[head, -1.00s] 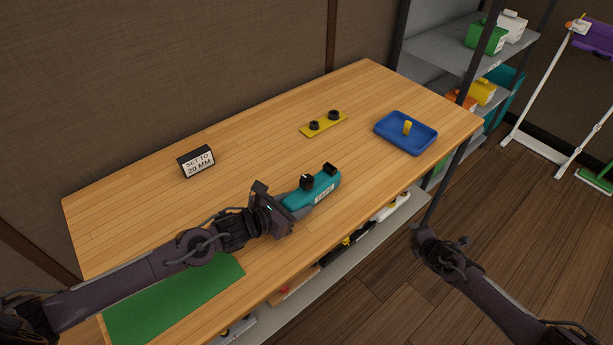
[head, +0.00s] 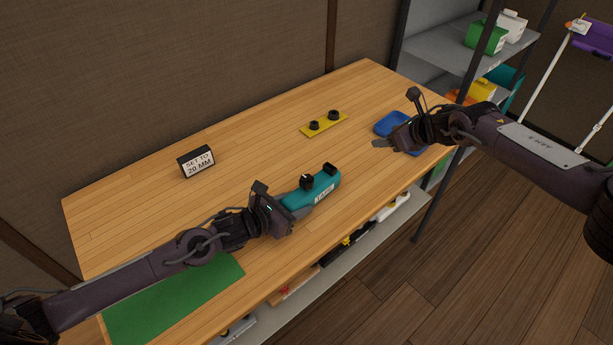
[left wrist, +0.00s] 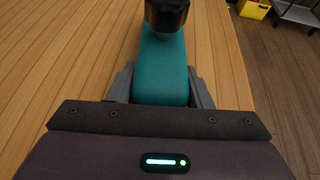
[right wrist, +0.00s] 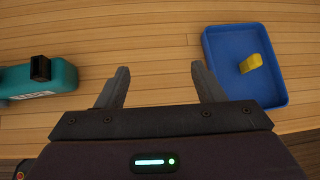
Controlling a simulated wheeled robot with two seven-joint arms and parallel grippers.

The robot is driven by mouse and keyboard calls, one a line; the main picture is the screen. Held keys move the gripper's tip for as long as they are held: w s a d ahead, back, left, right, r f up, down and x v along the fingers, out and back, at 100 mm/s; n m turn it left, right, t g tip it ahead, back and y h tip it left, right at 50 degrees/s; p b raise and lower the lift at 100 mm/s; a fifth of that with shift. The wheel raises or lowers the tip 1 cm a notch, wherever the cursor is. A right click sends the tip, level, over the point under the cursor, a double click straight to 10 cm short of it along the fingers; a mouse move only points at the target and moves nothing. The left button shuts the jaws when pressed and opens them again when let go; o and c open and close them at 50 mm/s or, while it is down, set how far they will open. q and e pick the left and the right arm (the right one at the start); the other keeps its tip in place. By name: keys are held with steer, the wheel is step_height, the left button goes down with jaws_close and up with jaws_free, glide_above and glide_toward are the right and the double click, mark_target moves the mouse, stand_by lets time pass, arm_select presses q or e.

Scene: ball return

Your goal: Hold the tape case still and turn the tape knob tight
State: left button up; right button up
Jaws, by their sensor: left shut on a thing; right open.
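The teal tape case (head: 325,190) lies on the wooden table with a white label on its side. It has black fittings on top: one near its middle (head: 307,182) and one at its far end (head: 330,169). I cannot tell which is the knob. My left gripper (head: 286,205) is shut on the near end of the case; the left wrist view shows its fingers on both sides of the case (left wrist: 163,75). My right gripper (head: 382,144) is open and empty above the table, right of the case. In the right wrist view, the case's far end (right wrist: 62,77) is at left.
A blue tray (right wrist: 275,95) holding a yellow piece (right wrist: 250,63) is by my right gripper. A yellow plate (head: 324,125) with two black knobs lies farther back. A sign (head: 196,161) reads "SET TO 20 MM". A green mat (head: 170,300) lies at front left.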

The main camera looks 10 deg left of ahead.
steer(key=s+a+r+n+g, duration=0.45)
steer(key=s+a, duration=0.35)
steer(key=a, duration=0.2)
steer(key=n+g+h, duration=0.1)
steer(key=n+g, duration=0.2)
steer(key=n, duration=0.1)
glide_toward(307, 178)
steer(key=shift+x, duration=5.05)
steer(key=shift+c, duration=0.3)
